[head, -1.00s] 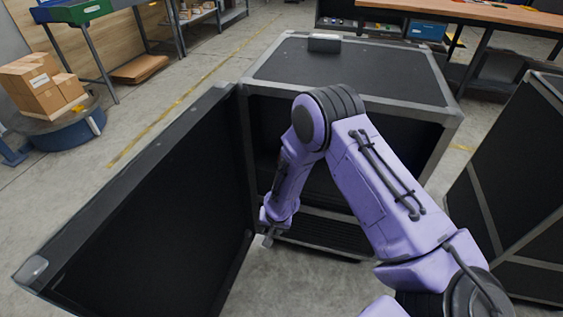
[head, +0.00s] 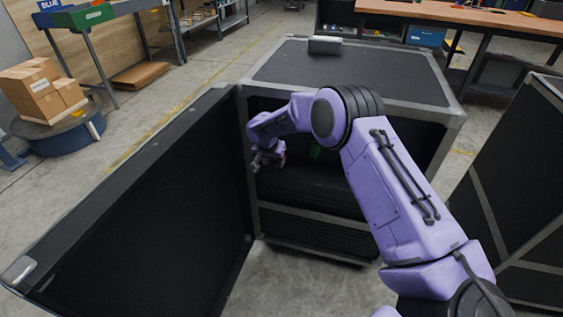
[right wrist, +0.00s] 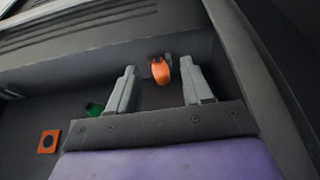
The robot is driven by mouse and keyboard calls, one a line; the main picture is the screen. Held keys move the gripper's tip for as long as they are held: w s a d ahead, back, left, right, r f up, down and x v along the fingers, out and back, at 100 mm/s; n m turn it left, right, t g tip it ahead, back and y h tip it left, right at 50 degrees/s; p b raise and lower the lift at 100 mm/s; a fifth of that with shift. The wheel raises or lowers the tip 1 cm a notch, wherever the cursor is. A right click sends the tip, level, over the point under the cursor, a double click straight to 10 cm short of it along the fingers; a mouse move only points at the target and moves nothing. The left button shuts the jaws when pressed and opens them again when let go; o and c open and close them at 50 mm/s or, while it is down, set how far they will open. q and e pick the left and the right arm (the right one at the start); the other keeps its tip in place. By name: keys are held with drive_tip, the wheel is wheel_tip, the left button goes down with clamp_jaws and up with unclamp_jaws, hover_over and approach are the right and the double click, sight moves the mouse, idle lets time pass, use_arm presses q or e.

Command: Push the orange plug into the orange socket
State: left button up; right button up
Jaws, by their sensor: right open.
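My right gripper (head: 266,160) is at the open front of the black case, near its left edge. In the right wrist view the gripper (right wrist: 160,88) is open, with its two grey fingers apart. The orange plug (right wrist: 160,70) shows between the fingertips in the picture, by a small dark holder on the wall; I cannot tell whether it lies within the jaws or beyond them. The orange socket (right wrist: 48,141), a square plate with a dark hole, is at the lower left. Plug and socket do not show in the head view. My left gripper is not in view.
The open door (head: 140,200) stands to the left. Another black case (head: 520,180) stands at the right.

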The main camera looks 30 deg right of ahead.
drive_tip(key=shift+w+d+f, duration=0.15)
drive_tip(key=shift+d+f, duration=0.05)
drive_tip(key=shift+f, duration=0.35)
drive_tip(key=x, duration=0.2)
drive_tip(key=d+x, duration=0.1)
drive_tip(key=x, duration=0.2)
drive_tip(key=shift+w+d, duration=0.1)
drive_tip(key=shift+d, duration=0.05)
drive_tip(key=shift+r, duration=0.1)
clamp_jaws()
